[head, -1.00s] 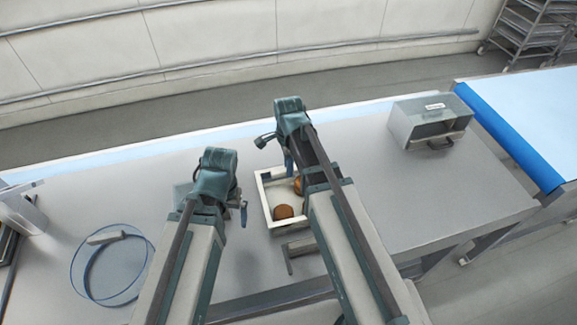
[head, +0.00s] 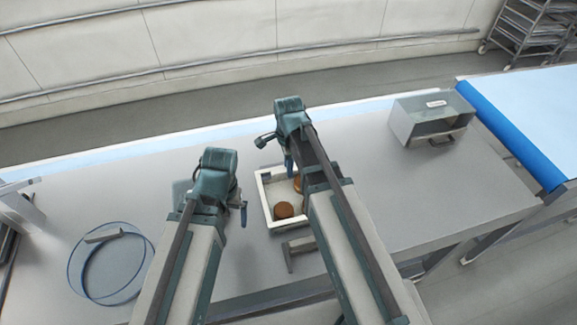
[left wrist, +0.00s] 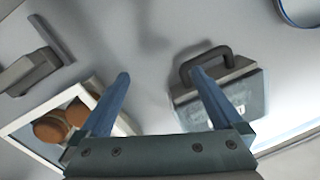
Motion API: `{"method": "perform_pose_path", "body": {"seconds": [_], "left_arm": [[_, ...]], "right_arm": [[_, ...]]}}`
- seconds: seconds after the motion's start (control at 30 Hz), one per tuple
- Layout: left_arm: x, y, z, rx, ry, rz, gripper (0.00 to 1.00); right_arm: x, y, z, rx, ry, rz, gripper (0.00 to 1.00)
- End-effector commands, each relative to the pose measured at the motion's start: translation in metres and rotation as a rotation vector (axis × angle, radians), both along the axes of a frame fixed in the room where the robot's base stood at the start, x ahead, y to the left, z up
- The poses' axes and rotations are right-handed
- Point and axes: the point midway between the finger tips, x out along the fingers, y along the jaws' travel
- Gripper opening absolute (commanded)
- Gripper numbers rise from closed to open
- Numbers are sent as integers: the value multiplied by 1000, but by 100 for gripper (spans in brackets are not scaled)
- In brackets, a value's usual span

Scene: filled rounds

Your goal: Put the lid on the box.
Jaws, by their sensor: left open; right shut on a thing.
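The white-rimmed open box (head: 268,205) stands mid-table in the head view, with brown rounds (head: 284,210) inside. It also shows at lower left in the left wrist view (left wrist: 22,122). A grey-green plate with a dark handle (left wrist: 250,97), seemingly the lid, lies apart from the box; in the head view it is mostly hidden behind my left arm. My left gripper (head: 243,212) is open above the table; in the left wrist view its fingers (left wrist: 165,90) are spread, the right one overlapping the plate. My right gripper (head: 289,168) is shut at the box's far wall; its arm hides the contact.
A blue-rimmed ring (head: 72,272) with a grey bar lies at left. A grey bracket (head: 290,258) lies just in front of the box. A metal case with a handle (head: 425,118) stands at the back right. The table between the box and case is clear.

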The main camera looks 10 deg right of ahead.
Motion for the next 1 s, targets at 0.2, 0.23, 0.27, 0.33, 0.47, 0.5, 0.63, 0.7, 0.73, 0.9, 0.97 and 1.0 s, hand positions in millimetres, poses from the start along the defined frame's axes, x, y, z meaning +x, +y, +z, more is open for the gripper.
{"method": "perform_pose_path", "body": {"seconds": [0.2,0.23,0.27,0.33,0.47,0.5,0.63,0.7,0.73,0.9,0.97,1.0], "left_arm": [[0,0,-2,0,0,0,100],[0,0,-2,0,0,0,100],[0,0,-3,0,0,0,100],[0,0,-4,0,0,0,100],[0,0,-5,0,0,0,100],[0,0,-5,0,0,0,100],[0,0,-5,0,0,0,100],[0,0,-5,0,0,0,100],[0,0,-5,0,0,0,100],[0,0,-5,0,0,0,100],[0,0,-5,0,0,0,100],[0,0,-5,0,0,0,100]], "right_arm": [[0,0,-2,0,0,0,0],[0,0,-2,0,0,0,0],[0,0,-3,0,0,0,0],[0,0,-3,0,0,0,0],[0,0,-5,0,0,0,0],[0,0,-5,0,0,0,0],[0,0,-5,0,0,0,48],[0,0,-5,0,0,0,59],[0,0,-5,0,0,0,59],[0,0,-5,0,0,0,59],[0,0,-5,0,0,0,68],[0,0,-5,0,0,0,75]]}}
